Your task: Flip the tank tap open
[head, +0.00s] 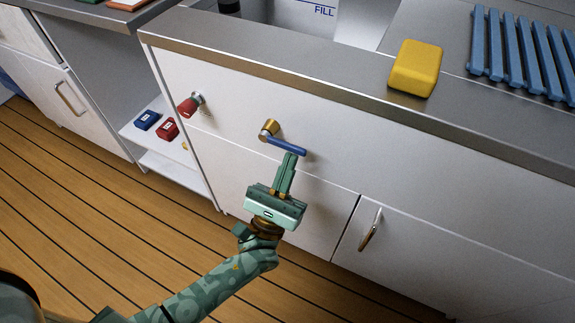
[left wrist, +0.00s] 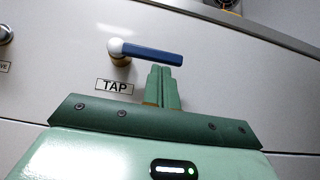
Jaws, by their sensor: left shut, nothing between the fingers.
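The tank tap is a blue lever (head: 286,146) on a brass-coloured pivot (head: 268,128) on the white cabinet front. The lever points to the right, tilted slightly down in the head view. It also shows in the left wrist view (left wrist: 153,53), above a label reading TAP (left wrist: 115,86). My left gripper (head: 290,157) is shut and empty, its fingertips just below the lever's free half. In the left wrist view the fingertips (left wrist: 161,68) are close under the lever; I cannot tell whether they touch it. My right gripper is not in view.
A red knob (head: 189,105) sticks out left of the tap. A cabinet handle (head: 370,231) is at lower right. The steel counter edge (head: 300,72) runs above, with a yellow sponge-like block (head: 416,68) and a blue rack (head: 520,52). The wooden floor at left is clear.

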